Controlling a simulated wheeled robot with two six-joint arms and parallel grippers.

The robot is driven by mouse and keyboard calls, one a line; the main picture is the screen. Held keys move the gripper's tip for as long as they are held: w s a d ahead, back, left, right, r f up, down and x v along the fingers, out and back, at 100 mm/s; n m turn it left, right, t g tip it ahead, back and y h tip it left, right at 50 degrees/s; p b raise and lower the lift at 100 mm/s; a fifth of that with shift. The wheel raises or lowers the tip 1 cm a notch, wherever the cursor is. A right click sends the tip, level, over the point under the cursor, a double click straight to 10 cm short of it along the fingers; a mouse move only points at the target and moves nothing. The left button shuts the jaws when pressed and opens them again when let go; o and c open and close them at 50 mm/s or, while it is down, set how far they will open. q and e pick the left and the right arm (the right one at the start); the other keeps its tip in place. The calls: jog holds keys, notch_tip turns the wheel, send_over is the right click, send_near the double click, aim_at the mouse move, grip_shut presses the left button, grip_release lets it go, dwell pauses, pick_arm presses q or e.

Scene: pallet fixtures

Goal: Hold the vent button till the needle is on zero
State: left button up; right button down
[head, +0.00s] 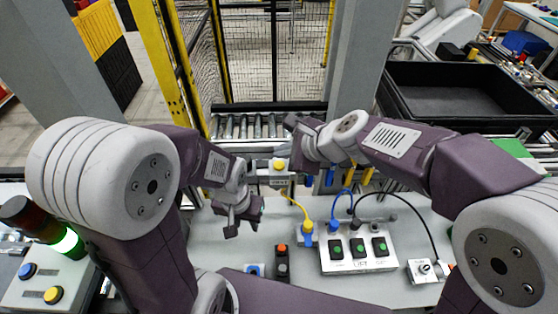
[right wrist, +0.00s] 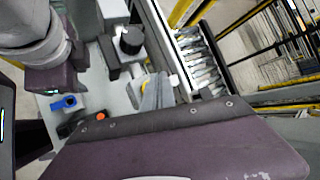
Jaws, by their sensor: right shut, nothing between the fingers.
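A yellow push button (head: 280,165) sits on a small grey box behind the panel; I take it for the vent button. In the right wrist view a yellow part (right wrist: 145,84) shows beside my fingers, partly covered. My right gripper (head: 294,155) is shut and empty, close by the yellow button on its right side. Its grey fingers also show in the right wrist view (right wrist: 156,93). I cannot tell whether they touch the button. My left gripper (head: 243,219) hangs over the panel's left part, its fingers apart and empty. No gauge face or needle can be made out.
The panel holds a switch box (head: 357,253) with green buttons, a yellow cable plug (head: 307,228), a red-and-black button block (head: 282,262) and a small knob box (head: 423,269). A roller conveyor (head: 245,126) lies behind. A black bin (head: 460,90) stands at right.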

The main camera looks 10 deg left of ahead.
aim_at(282, 166)
notch_tip(282, 166, up, 4)
jog(key=p, duration=0.3)
jog(key=shift+r, duration=0.15)
jog(key=s+d+f+n+h+b, duration=0.2)
jog(key=d+f+n+h+b, duration=0.4)
jog(key=d+f, duration=0.85)
jog(key=s+d+f+n+g+b, duration=0.1)
jog(key=s+d+f+n+b, duration=0.2)
jog(key=d+f, duration=0.4)
jog(key=s+d+f+n+g+h+b, duration=0.1)
jog(key=s+d+f+n+g+b, duration=0.1)
jog(key=s+d+f+n+b, duration=0.2)
jog(key=s+d+f+n, duration=0.2)
jog(key=s+d+f, duration=0.1)
jog(key=f, duration=0.1)
jog(key=shift+s+d+f+g+h+b, duration=0.2)
jog(key=shift+s+g+h+b, duration=0.1)
jog(key=shift+s, duration=0.1)
jog(key=shift+w, duration=0.15)
